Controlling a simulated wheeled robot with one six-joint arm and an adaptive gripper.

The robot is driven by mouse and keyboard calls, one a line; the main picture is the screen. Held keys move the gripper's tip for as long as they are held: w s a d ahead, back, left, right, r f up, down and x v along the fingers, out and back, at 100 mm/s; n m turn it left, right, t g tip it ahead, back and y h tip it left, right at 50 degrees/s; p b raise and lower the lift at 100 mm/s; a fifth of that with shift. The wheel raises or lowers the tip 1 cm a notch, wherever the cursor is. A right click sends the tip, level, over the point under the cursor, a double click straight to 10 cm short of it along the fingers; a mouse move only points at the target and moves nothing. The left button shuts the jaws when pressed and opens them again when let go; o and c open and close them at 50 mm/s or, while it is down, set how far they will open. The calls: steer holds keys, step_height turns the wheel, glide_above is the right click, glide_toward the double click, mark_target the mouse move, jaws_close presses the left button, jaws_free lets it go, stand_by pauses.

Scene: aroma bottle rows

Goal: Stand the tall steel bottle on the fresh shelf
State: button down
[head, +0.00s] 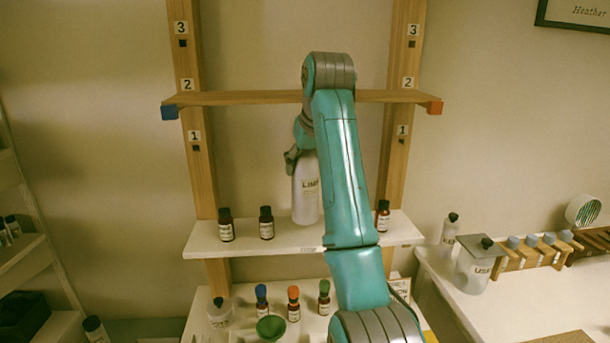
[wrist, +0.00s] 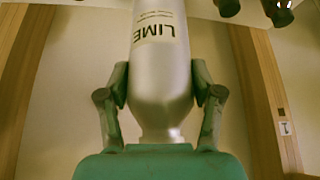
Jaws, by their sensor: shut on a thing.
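The tall steel bottle (head: 305,190), silvery and marked LIME, is upright over the white middle shelf (head: 270,247), between small brown bottles. Its base is at the shelf's height, but I cannot tell whether it touches. My gripper (head: 294,156) is shut on the bottle's upper part, partly hidden by my arm. In the wrist view the bottle (wrist: 160,70) appears upside down, with my gripper's fingers (wrist: 161,88) on both sides. A tag on the shelf's front edge is too small to read, so I cannot tell if this is the fresh shelf.
Two brown bottles (head: 226,225) (head: 266,223) stand left on the middle shelf, another (head: 383,216) at right. A wooden shelf (head: 240,98) spans above. Below stand colour-capped bottles (head: 293,304) and a green bowl (head: 270,328). A side counter (head: 520,300) holds a jar (head: 474,268).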

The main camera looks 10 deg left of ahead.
mark_target(307, 179)
steer(key=shift+s+f, duration=0.1)
steer(key=shift+f, duration=1.65)
steer(key=shift+c, duration=1)
jaws_free()
steer(key=shift+d+f, duration=0.1)
